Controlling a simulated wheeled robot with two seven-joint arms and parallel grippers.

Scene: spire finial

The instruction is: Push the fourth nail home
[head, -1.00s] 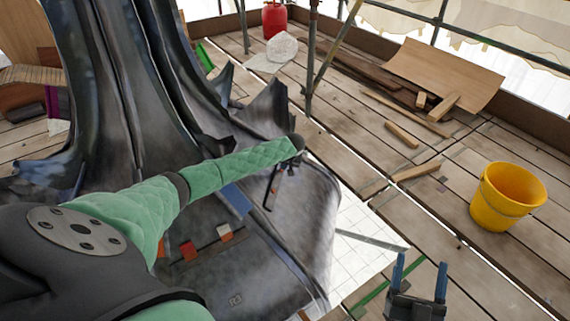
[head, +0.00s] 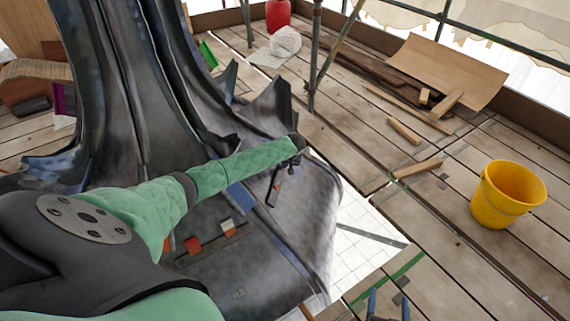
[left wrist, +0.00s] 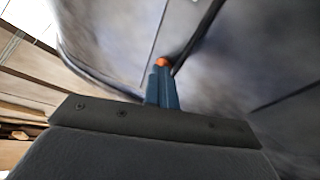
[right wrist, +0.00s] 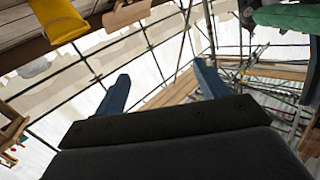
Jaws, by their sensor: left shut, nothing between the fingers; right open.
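The dark grey metal sheet (head: 240,275) covers the flared foot of the spire and also fills much of the left wrist view (left wrist: 240,60). My left arm reaches across it. My left gripper (left wrist: 161,74) is shut, its blue fingers together and pointing at the sheet. A small orange round thing (left wrist: 162,61) shows right at the fingertips; it may be a nail head, but I cannot tell whether they touch. No other nail can be made out. My right gripper (head: 388,302) is open and empty at the bottom edge of the head view; its spread fingers show in the right wrist view (right wrist: 160,75).
A yellow bucket (head: 508,194), wood offcuts (head: 404,131) and a curved board (head: 447,72) are on the plank deck. A scaffold pole (head: 315,60) stands behind the sheet.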

